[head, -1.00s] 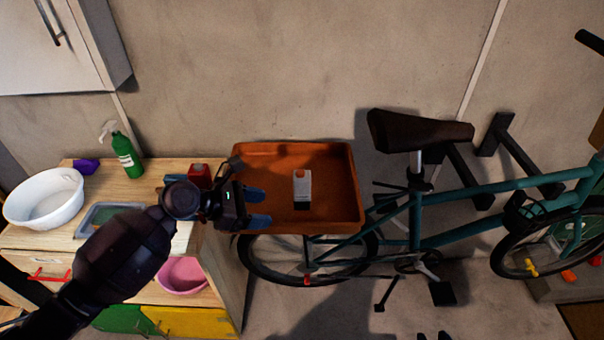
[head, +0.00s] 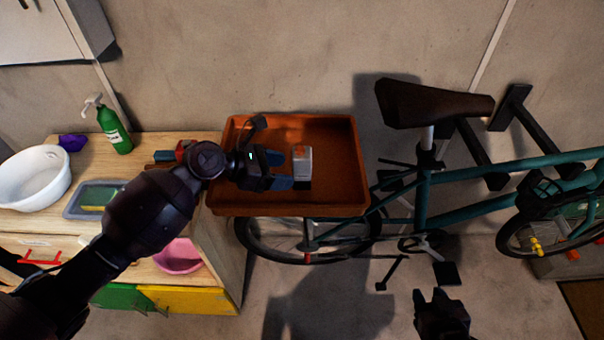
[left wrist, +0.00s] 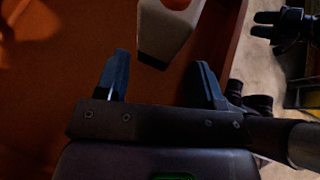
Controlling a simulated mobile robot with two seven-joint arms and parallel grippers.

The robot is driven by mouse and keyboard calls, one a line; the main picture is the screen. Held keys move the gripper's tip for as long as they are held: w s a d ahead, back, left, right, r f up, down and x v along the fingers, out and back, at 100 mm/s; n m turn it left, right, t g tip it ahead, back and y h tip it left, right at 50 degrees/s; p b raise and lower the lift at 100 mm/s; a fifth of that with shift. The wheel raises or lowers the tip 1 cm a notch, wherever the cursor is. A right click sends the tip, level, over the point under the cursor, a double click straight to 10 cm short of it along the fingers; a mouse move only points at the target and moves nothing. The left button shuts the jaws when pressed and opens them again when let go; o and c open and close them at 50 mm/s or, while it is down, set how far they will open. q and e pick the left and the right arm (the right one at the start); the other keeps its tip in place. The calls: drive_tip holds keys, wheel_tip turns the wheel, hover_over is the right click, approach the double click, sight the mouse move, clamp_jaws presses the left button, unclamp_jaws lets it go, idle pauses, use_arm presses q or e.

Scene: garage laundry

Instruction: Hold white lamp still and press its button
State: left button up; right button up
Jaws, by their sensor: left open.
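The white lamp (head: 302,167), a small white block with an orange top, stands in the orange-brown crate (head: 230,195). My left gripper (head: 278,170) is open over the crate, its blue fingertips pointing at the lamp from the left. In the left wrist view the lamp (left wrist: 165,35) lies just beyond the two open fingers (left wrist: 163,77), with nothing between them. Its top runs out of that picture. I cannot make out a button. My right gripper (head: 432,296) is low in the head view, away from the crate; it also shows in the left wrist view (left wrist: 262,24), fingers apart and empty.
The crate sits over the rear wheel of a teal bicycle (head: 424,200), whose saddle (head: 432,104) rises right of it. A wooden cabinet (head: 150,150) with a white basin (head: 35,178), a green spray bottle (head: 114,130) and a tray (head: 92,198) stands left.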

sight(297, 173)
use_arm(q)
drive_tip(key=shift+d+f+b, duration=0.4)
drive_tip(key=shift+f, duration=0.05)
drive_tip(key=shift+w+d+f+p, duration=0.15)
drive_tip(key=shift+w+d+p, duration=0.25)
drive_tip(key=shift+d+p, duration=0.4)
drive_tip(key=shift+d+f, duration=0.15)
drive_tip(key=shift+d, duration=0.15)
drive_tip(key=shift+w+d+f, duration=0.2)
drive_tip(key=shift+d+f, duration=0.05)
drive_tip(key=shift+d, duration=0.15)
drive_tip(key=shift+d+f, duration=0.1)
drive_tip(key=shift+f, duration=0.05)
drive_tip(key=c, duration=0.6)
use_arm(e)
drive_tip(key=shift+r, duration=0.2)
drive_tip(key=shift+w, duration=0.1)
clamp_jaws()
drive_tip(key=shift+w, duration=0.1)
